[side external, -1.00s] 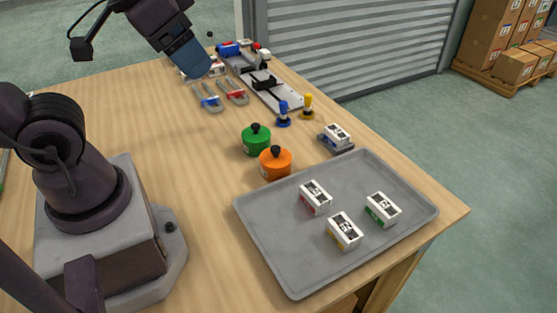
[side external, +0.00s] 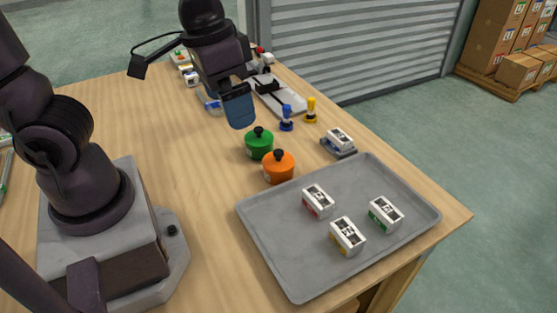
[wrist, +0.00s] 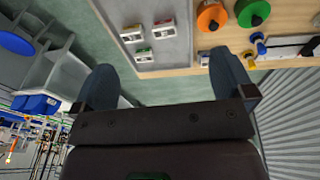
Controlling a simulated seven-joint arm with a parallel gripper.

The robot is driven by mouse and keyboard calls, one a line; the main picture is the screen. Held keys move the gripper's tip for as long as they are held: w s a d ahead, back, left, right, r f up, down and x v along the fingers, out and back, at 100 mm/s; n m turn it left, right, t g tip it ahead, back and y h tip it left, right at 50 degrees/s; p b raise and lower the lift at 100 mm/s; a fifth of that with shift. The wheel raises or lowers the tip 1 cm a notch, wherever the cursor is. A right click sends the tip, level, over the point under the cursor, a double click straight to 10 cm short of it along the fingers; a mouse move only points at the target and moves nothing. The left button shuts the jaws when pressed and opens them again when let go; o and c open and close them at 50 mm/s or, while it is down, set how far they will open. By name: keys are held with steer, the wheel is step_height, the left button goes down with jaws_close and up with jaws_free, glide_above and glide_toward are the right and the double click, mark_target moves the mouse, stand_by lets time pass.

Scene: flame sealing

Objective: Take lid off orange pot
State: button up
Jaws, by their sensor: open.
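The orange pot (side external: 279,168) stands on the wooden table beside the tray, with its orange lid and black knob (side external: 279,154) on top. It also shows at the top of the wrist view (wrist: 211,16). A green pot (side external: 259,145) with a black knob stands just behind it, and also shows in the wrist view (wrist: 252,12). My gripper (side external: 240,122) is above the table, up and to the left of the green pot, apart from both pots. In the wrist view its two fingers (wrist: 166,82) are spread wide with nothing between them.
A grey tray (side external: 290,275) holds white boxes (side external: 347,236) in front of the pots. Blue (side external: 287,118) and yellow (side external: 311,111) pieces and a small white-topped block (side external: 340,141) stand right of the pots. A grey rail fixture (side external: 280,97) lies behind.

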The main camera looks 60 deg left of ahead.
steer(key=w+f+n+g+y, duration=0.2)
steer(key=w+f+n, duration=0.25)
steer(key=f, duration=0.25)
steer(key=n+t+y, duration=0.1)
steer(key=n+y, duration=0.2)
steer(key=n, duration=0.8)
glide_toward(279, 152)
steer(key=x, duration=0.5)
steer(key=shift+w+a+r, duration=0.1)
steer(key=shift+a, duration=0.1)
steer(key=shift+x, duration=2.75)
steer(key=shift+d, duration=0.2)
steer(key=shift+c, duration=0.5)
steer(key=c, duration=0.7)
